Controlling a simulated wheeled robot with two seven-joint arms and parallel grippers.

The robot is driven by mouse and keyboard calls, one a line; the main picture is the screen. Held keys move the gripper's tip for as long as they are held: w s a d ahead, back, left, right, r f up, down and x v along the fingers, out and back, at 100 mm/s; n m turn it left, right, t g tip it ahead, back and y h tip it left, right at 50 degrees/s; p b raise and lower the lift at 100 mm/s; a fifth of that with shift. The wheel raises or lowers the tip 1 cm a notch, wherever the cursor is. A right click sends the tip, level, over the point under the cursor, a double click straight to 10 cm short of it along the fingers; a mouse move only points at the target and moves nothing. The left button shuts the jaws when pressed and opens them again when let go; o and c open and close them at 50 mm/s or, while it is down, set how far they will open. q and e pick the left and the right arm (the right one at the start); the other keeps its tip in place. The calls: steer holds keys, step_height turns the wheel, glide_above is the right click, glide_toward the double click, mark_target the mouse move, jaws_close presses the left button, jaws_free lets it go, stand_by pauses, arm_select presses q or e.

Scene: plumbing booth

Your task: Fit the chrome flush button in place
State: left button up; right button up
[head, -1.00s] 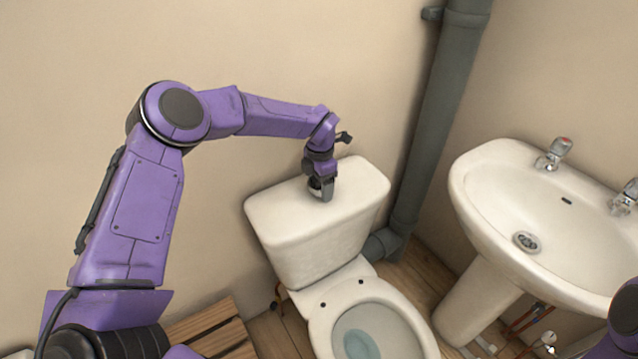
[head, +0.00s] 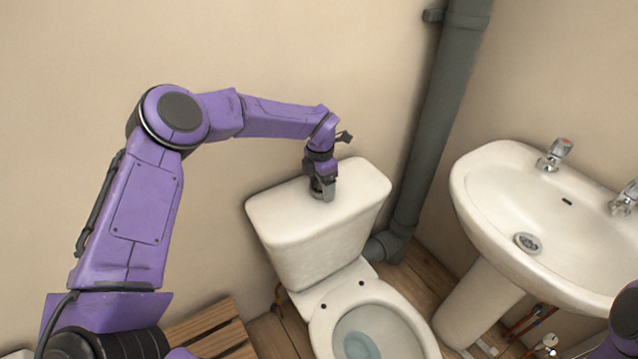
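My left gripper (head: 323,190) points down at the top of the white cistern lid (head: 281,209), near the lid's middle. A small chrome piece, which looks like the flush button (head: 317,187), shows between and beside the fingers at the lid. The gripper hides most of it, so I cannot tell whether it is seated in the lid or just above it. I cannot see a gap between the fingers. Part of my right arm shows at the lower right edge; its gripper is out of view.
The toilet bowl (head: 401,313) is open below the cistern. A grey waste pipe (head: 435,140) runs up the wall to the right. A white basin (head: 500,205) with two taps stands further right. A slatted wooden piece (head: 208,330) lies at the lower left.

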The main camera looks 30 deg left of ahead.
arm_select(q)
steer(key=shift+s+d+f+g, duration=0.15)
steer(key=shift+s+f, duration=0.2)
steer(key=shift+f, duration=0.25)
steer(key=shift+s+d+f+g, duration=0.15)
steer(key=shift+s+f, duration=0.2)
steer(key=shift+f, duration=0.25)
arm_select(e)
steer(key=shift+f, duration=0.25)
arm_select(q)
steer(key=r, duration=0.2)
steer(key=w+r, duration=0.1)
steer(key=r, duration=0.1)
steer(key=shift+w+a, duration=0.15)
steer(key=shift+a, duration=0.05)
steer(key=r, duration=0.8)
steer(key=shift+s+a+r+b, duration=0.1)
steer(key=shift+s+b, duration=0.2)
steer(key=shift+s, duration=0.1)
steer(key=shift+w+r, duration=0.15)
steer(key=shift+r, duration=0.2)
arm_select(e)
steer(key=shift+w+f, duration=0.3)
steer(key=shift+f, duration=0.05)
